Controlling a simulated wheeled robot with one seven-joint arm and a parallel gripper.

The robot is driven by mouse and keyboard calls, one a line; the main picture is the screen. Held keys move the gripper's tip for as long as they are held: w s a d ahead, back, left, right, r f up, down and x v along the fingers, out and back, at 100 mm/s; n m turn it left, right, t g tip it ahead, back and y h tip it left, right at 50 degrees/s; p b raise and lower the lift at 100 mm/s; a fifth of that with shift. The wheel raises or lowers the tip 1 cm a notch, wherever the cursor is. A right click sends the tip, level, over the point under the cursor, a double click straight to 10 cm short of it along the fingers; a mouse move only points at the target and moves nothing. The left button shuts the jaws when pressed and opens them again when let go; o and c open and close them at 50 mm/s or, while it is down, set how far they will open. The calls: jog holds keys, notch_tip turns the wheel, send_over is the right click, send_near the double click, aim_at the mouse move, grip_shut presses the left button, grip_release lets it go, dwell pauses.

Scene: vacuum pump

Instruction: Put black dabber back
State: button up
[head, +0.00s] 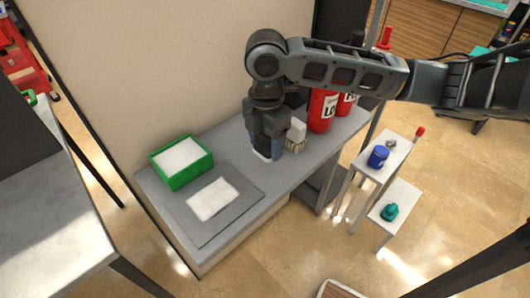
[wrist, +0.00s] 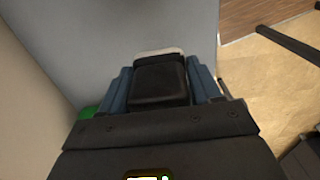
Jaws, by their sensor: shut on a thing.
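My gripper (head: 266,148) points down over the grey table, right of the grey mat. It is shut on the black dabber, which shows between the two blue-grey fingers in the wrist view (wrist: 159,84). The dabber has a black body and a pale pad along its far edge. In the head view the fingers hide most of it, and only a pale bit (head: 262,156) shows beneath them. I cannot tell whether it touches the table. A white-topped block with a beige lower part (head: 297,134) stands just right of my gripper.
A green tray (head: 184,178) with a white pad is at the table's left. A white cloth (head: 212,199) lies on the grey mat (head: 240,192). Red bottles (head: 321,112) stand behind on the right. A small stand (head: 398,150) with a blue jar (head: 378,157) is farther right.

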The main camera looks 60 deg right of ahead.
aim_at(265, 155)
jog(key=shift+w+f, duration=0.15)
jog(key=shift+w, duration=0.05)
jog(key=shift+a+f, duration=0.1)
jog(key=shift+f, duration=1.85)
jog(key=o, duration=1)
jog(key=shift+f, duration=0.1)
notch_tip(265, 155, up, 12)
jog(key=shift+r, duration=0.15)
